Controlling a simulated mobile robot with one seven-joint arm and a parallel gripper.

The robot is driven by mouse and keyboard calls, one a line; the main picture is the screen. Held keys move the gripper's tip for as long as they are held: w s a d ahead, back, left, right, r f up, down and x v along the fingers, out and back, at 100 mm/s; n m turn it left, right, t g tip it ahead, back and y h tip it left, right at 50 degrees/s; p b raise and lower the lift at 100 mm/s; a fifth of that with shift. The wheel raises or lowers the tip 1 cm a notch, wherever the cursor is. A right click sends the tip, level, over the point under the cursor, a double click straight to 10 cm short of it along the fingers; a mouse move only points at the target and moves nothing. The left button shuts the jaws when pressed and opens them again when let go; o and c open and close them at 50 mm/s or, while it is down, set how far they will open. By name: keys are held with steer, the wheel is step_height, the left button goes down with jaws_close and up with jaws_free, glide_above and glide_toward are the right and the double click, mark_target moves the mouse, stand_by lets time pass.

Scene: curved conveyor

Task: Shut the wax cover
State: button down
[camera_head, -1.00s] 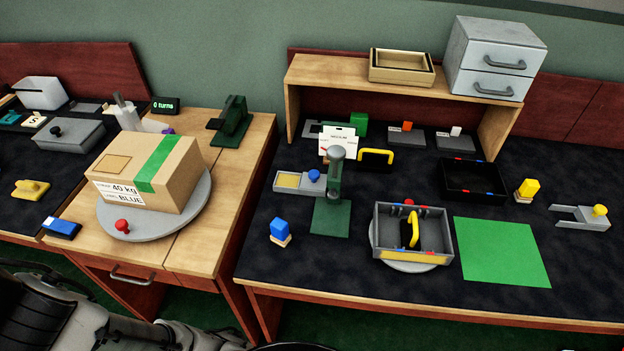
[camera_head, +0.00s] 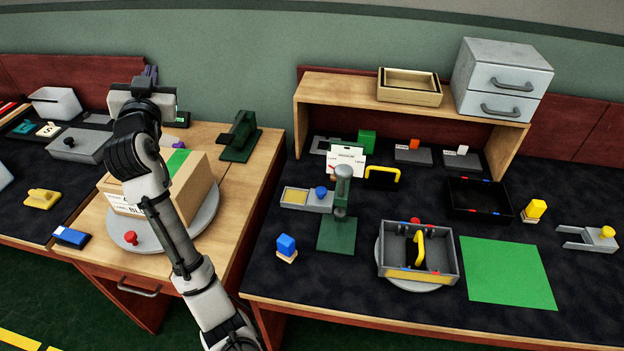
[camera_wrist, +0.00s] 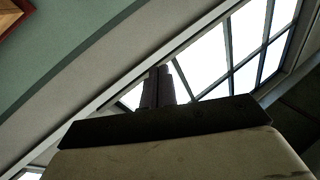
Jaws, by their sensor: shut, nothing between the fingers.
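A small grey tray with yellow wax (camera_head: 294,197) stands on the right desk, left of the green stand. I take its grey lid with a blue knob (camera_head: 321,192) to be the wax cover. The cover sits at the tray's right side, and the yellow surface lies bare on the left. My gripper (camera_head: 151,73) is raised above the back of the left desk, far left of the tray, pointing up. Its fingers (camera_wrist: 158,86) are together and empty in the wrist view, against the ceiling and windows.
My arm passes in front of a cardboard box on a grey turntable (camera_head: 205,214). A green stand (camera_head: 338,234) is beside the cover. A blue block (camera_head: 286,243) stands in front. A wooden shelf (camera_head: 330,85) is behind. A green mat (camera_head: 505,270) lies at right.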

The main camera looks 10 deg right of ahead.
steer(key=w+d+f+m+g+h, duration=0.4)
steer(key=w+d+f+h, duration=0.1)
steer(key=d+f, duration=0.25)
steer(key=m+g+h+p, duration=0.1)
steer(key=m+g+h, duration=0.4)
steer(key=m+g, duration=0.75)
glide_toward(325, 189)
steer(key=d+f+p, duration=0.1)
steer(key=d, duration=0.1)
steer(key=w+d+f+n+g+p, duration=0.1)
steer(key=d+f, duration=0.1)
steer(key=w+d+f+n+g+p, duration=0.1)
steer(key=d, duration=0.1)
steer(key=shift+w+d+f+n+p, duration=0.2)
steer(key=shift+d+n+p, duration=0.05)
steer(key=shift+d+p, duration=0.05)
steer(key=shift+d+f, duration=0.15)
steer(key=shift+f, duration=0.15)
steer(key=shift+w, duration=0.1)
